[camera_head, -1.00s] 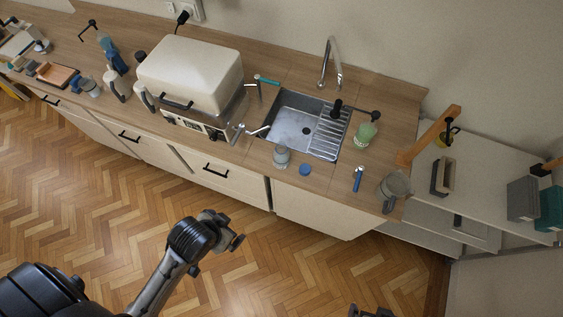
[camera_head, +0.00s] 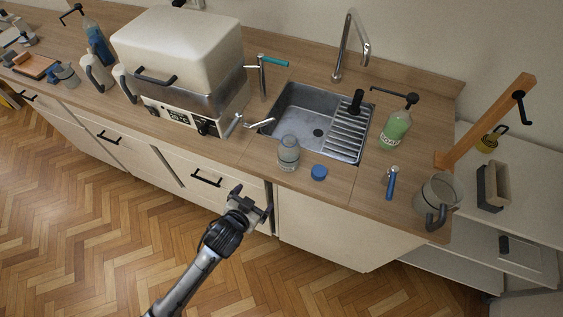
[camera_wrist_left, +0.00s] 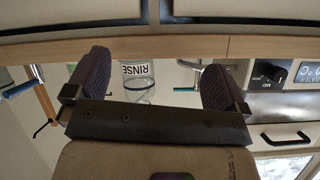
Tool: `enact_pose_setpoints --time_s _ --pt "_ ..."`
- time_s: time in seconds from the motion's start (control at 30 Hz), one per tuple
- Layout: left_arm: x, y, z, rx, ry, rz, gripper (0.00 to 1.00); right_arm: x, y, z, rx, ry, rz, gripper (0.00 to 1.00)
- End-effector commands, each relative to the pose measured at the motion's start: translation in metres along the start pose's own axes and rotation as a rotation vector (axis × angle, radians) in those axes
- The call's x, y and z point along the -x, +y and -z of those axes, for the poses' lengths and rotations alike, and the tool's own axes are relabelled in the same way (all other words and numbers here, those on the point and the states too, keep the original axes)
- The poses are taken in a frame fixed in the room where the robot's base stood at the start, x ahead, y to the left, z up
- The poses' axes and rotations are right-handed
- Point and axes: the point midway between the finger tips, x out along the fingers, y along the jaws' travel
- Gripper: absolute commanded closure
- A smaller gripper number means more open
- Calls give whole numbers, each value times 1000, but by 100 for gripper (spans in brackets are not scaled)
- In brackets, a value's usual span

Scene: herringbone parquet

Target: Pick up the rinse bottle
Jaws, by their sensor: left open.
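The rinse bottle (camera_head: 289,154) is a small clear cylinder standing upright on the wooden counter at the sink's front left corner. In the left wrist view the rinse bottle (camera_wrist_left: 138,82) shows upside down with its label RINSE, framed between the fingers. My left gripper (camera_head: 252,201) is open and empty. It is in front of the cabinet face, below and left of the bottle, and apart from it. In the left wrist view my left gripper (camera_wrist_left: 153,82) shows two dark, widely spread fingers. My right gripper is not in view.
A blue lid (camera_head: 319,173) lies right of the bottle. The steel sink (camera_head: 292,108) is behind. A green pump bottle (camera_head: 395,130), a blue-handled tool (camera_head: 391,183) and a jug (camera_head: 440,191) stand further right. A large water bath (camera_head: 180,60) is left. The counter's front edge lies between gripper and bottle.

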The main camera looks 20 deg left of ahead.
Motion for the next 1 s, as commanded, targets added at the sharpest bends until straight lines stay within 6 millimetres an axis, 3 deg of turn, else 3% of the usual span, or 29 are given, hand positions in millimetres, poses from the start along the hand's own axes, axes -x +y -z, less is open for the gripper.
enact_pose_setpoints --time_s 0.13,0.3,0.5,1.0 --pt "-5 5 23 40 216 -28 0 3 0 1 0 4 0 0" --pt "4 11 52 92 411 -78 0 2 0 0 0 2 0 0" --pt "9 15 69 150 512 -123 0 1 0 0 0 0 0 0" --pt "-55 20 104 167 507 -126 0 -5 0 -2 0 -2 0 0"
